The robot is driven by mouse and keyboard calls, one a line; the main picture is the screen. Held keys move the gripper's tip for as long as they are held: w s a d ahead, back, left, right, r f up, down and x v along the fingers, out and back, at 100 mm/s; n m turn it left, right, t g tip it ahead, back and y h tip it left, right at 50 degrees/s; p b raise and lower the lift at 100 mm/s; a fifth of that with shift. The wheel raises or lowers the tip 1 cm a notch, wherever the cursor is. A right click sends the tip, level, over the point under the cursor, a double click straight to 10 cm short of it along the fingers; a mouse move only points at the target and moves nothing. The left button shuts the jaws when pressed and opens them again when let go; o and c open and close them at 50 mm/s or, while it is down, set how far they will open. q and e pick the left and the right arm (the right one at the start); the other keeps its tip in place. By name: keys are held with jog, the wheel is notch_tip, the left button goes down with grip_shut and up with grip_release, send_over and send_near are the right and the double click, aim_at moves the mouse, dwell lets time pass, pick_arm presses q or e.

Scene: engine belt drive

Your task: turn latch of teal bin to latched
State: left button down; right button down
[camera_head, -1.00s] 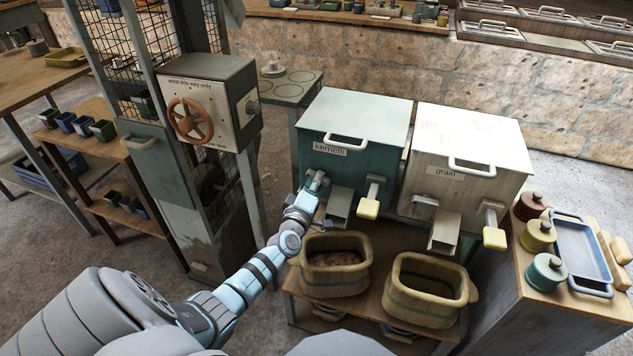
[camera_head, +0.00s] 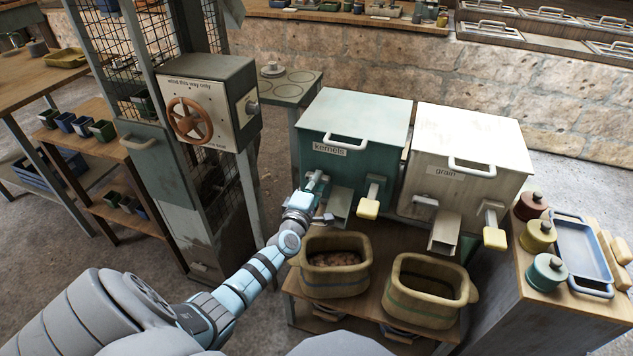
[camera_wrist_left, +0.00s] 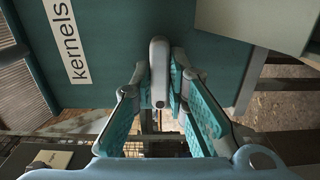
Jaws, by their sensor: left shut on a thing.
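The teal bin (camera_head: 390,132), labelled "kernels", stands on a wooden stand left of the white grain bin. Its latch shows in the left wrist view as a rounded grey handle (camera_wrist_left: 158,75) standing out from the teal front, near the label. My left gripper (camera_head: 314,184) is at the left of the bin's front, below the label. In the left wrist view my left gripper (camera_wrist_left: 162,95) has its teal-padded fingers on both sides of the latch handle, shut on it. The fingers hide part of the latch in the head view. My right gripper is not in view.
A chute (camera_head: 340,203) and a cream-tipped lever (camera_head: 369,208) stick out right of my gripper. The white grain bin (camera_head: 470,140) stands close beside. A basket (camera_head: 335,275) with brown contents is below. A cabinet with a handwheel (camera_head: 190,119) stands to the left.

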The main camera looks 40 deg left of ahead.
pick_arm(q)
jog(key=c, duration=1.6)
grip_release()
jog(key=v, duration=1.2)
